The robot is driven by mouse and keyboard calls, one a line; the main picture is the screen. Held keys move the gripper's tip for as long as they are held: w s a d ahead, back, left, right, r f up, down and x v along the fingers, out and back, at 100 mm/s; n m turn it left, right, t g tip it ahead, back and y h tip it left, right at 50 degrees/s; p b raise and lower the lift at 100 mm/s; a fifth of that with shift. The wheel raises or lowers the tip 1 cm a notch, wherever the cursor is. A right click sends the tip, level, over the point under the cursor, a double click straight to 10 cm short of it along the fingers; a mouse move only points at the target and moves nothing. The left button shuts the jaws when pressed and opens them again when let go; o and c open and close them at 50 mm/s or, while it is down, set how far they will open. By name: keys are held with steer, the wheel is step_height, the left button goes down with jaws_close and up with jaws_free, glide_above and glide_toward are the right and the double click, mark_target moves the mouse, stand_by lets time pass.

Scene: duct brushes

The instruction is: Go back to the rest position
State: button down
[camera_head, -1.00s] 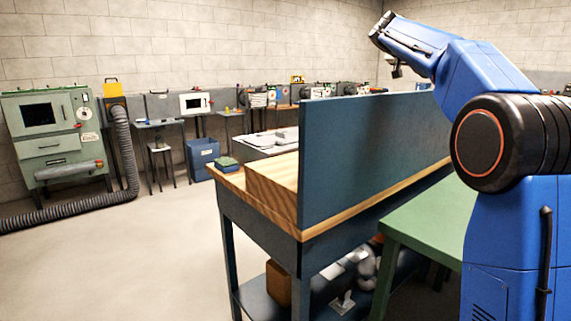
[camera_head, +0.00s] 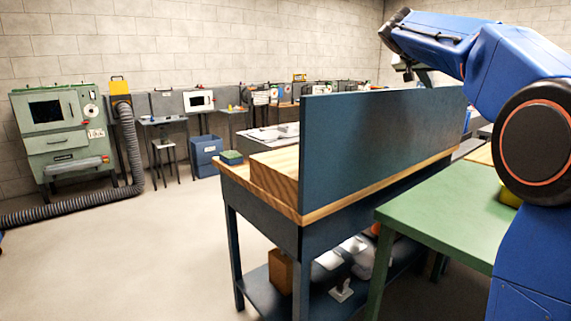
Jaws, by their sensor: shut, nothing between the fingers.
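My blue arm reaches up from the right edge and leans to the left above the workbench panel. Its dark-capped far end is at the upper right. A small dark part hangs below that end, just above the panel's top edge, too small to make out. I cannot make out my gripper or its fingers. No object shows held by the arm.
A blue-grey panel (camera_head: 375,145) stands upright on the wooden-topped workbench (camera_head: 235,176). A green table (camera_head: 455,220) is close in front of my arm, with a yellow item (camera_head: 509,195) on it.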

steer(key=s+a+f+n+g+y, duration=0.1)
steer(key=s+a+f+n+y, duration=0.2)
steer(key=s+f, duration=1.1)
steer(key=s+a+f+n+g+y, duration=0.1)
steer(key=s+a+f+n+y, duration=0.2)
steer(key=s+a+f, duration=0.4)
steer(key=s+a+f+n+g+y, duration=0.1)
steer(key=s+a+f, duration=0.4)
steer(key=s+f, duration=1.6)
steer(key=s+n+y, duration=0.1)
steer(key=s+y, duration=0.1)
steer(key=s, duration=0.7)
steer(key=shift+a+f+n, duration=0.3)
steer(key=shift+a+n, duration=0.05)
steer(key=shift+n, duration=0.05)
